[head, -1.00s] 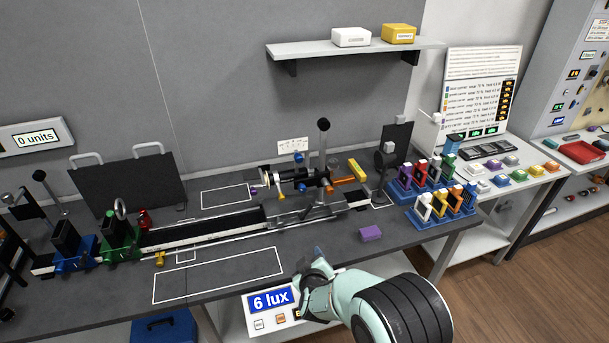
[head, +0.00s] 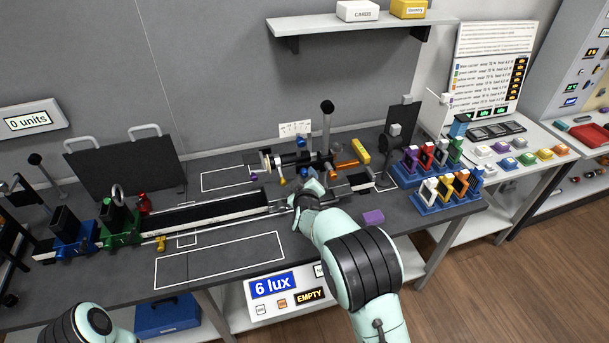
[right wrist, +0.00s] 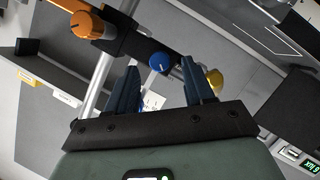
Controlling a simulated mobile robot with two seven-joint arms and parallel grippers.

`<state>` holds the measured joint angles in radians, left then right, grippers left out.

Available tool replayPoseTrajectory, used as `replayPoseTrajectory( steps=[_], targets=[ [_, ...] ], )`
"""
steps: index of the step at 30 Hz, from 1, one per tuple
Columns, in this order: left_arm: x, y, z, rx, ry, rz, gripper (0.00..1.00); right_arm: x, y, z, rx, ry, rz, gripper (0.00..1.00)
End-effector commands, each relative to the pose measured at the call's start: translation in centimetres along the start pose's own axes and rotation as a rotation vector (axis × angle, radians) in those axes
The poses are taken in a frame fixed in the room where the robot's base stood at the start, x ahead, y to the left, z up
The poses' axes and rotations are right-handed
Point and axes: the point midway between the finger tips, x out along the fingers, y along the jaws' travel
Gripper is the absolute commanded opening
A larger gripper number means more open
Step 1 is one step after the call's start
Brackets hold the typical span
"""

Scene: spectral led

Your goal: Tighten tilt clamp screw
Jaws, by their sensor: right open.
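The optical fixture (head: 300,160) with its black post stands on the bench rail in the head view. It carries small coloured knobs; I cannot tell which is the tilt clamp screw. My right gripper (head: 306,188) is in front of the fixture, its fingers partly hidden. In the right wrist view, the right gripper (right wrist: 159,72) is open, with a dark finger on each side. A round blue knob (right wrist: 159,62) shows between the fingertips, with no visible contact. A yellow knob (right wrist: 215,80) is to its right and an orange knob (right wrist: 90,25) is at upper left. My left gripper is out of view.
Blue and green carriers stand on the rail's left part, near a black panel (head: 125,165). A purple block (head: 373,217) lies right of my right arm. Racks of coloured frames (head: 447,190) stand at right. The outlined front bench area (head: 220,260) is clear.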

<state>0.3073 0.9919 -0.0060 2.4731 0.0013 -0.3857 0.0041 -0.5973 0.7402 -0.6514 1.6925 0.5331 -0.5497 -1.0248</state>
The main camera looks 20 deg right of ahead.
Motion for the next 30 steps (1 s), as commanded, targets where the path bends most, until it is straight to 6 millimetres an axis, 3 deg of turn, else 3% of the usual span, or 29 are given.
replayPoseTrajectory(
  steps=[6, 15, 17, 20, 21, 30],
  targets=[
    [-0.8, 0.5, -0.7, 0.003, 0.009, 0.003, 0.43, 1.9, 0.1, -0.1, 0.0, 0.001, 0.001, 0.53],
    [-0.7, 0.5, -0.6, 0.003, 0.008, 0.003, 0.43, 2.1, 0.0, 0.0, 0.001, 0.0, -0.001, 0.53],
    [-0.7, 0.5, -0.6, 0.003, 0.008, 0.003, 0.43, 2.1, 0.0, 0.0, 0.001, 0.0, -0.001, 0.36],
    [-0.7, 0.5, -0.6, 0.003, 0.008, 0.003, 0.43, 2.1, 0.0, 0.0, 0.001, 0.0, 0.0, 0.04],
    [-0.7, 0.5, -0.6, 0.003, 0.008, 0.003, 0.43, 2.1, 0.0, 0.0, 0.001, 0.0, 0.0, 0.0],
    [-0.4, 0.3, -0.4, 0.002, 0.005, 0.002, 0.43, 2.1, 0.0, 0.1, 0.025, -0.001, -0.01, 0.0]
  ],
)
